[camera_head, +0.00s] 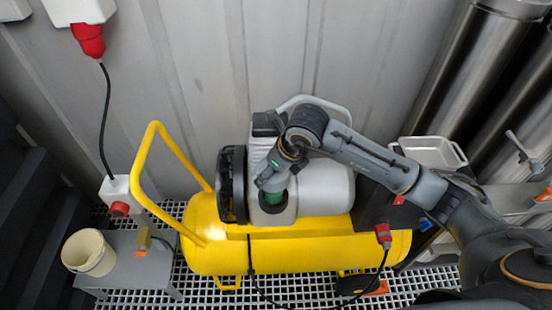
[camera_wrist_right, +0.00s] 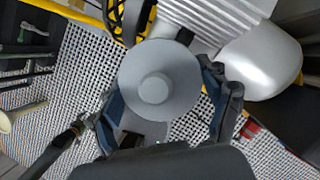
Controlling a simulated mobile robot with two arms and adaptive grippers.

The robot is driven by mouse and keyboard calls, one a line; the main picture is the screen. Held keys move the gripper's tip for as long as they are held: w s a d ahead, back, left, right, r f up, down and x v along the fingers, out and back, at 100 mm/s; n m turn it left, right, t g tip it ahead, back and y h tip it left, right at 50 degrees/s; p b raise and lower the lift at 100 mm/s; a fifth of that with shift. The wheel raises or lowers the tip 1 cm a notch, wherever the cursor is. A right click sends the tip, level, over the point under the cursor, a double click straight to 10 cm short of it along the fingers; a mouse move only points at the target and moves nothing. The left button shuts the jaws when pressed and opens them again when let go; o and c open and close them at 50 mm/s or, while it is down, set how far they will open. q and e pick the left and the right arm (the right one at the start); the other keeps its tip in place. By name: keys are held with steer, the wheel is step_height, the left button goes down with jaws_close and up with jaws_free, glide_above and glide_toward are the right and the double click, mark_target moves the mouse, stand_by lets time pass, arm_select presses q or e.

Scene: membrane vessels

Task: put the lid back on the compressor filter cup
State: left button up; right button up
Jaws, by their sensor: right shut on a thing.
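My right gripper (camera_head: 272,186) points down at the front of the yellow compressor (camera_head: 320,250), beside its black fan guard. In the right wrist view its two fingers (camera_wrist_right: 165,98) are shut on the sides of a round grey lid (camera_wrist_right: 153,80) with a raised round middle. In the head view the gripper mostly hides the lid. I cannot tell whether the lid touches the filter cup, which is hard to make out. My left gripper is not in view.
A yellow push handle (camera_head: 150,170) rises at the compressor's left. A small grey table (camera_head: 135,265) with a cream bucket (camera_head: 88,252) stands further left. A silver motor housing (camera_head: 325,188) is right beside the gripper. Black cables hang in front; large steel cylinders (camera_head: 490,60) stand at right.

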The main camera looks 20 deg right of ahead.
steer(key=shift+a+f, duration=0.15)
steer(key=shift+d+f+b, duration=0.3)
steer(key=shift+f+b, duration=0.1)
steer(key=shift+f, duration=0.6)
step_height(320, 180, down, 2)
steer(key=shift+a+f+b, duration=0.15)
steer(key=shift+f+b, duration=0.1)
steer(key=shift+b, duration=0.65)
steer(key=shift+f+b, duration=0.95)
arm_select(q)
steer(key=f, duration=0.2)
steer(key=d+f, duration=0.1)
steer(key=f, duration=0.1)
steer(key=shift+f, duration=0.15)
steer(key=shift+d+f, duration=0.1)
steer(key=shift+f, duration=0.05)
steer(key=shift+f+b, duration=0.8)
steer(key=shift+b, duration=0.15)
arm_select(e)
steer(key=shift+f, duration=0.15)
